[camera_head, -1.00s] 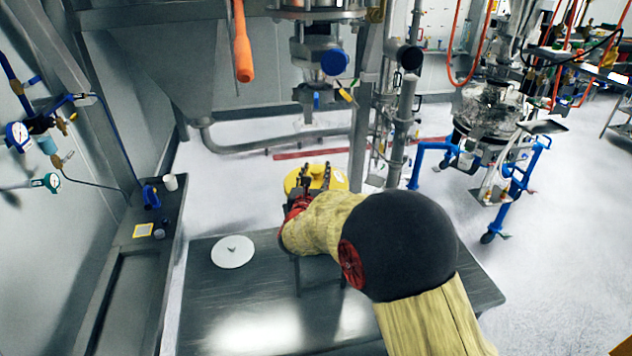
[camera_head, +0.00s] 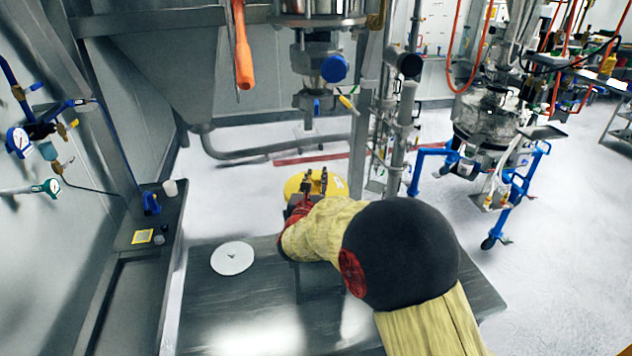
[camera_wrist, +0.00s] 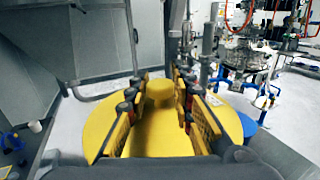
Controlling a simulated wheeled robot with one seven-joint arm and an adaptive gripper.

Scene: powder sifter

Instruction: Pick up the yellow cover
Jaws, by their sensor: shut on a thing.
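The yellow cover (camera_head: 339,187) is a round disc beyond the far edge of the table, partly hidden by my arm. The wrist view shows its wide yellow top (camera_wrist: 98,120) with a raised round knob (camera_wrist: 160,92) in the middle. My gripper (camera_head: 315,181) is over the cover, and in the wrist view its fingers (camera_wrist: 160,100) stand on both sides of the knob, shut on it. The cover looks about level. Its underside is hidden, so I cannot tell whether it rests on something.
A grey table (camera_head: 225,310) lies in front, with a flat white disc (camera_head: 233,258) at its left. A side bench (camera_head: 120,275) with small items runs along the left wall. Steel pipes (camera_head: 405,120) stand behind the cover. A blue-framed wheeled vessel (camera_head: 490,125) stands right.

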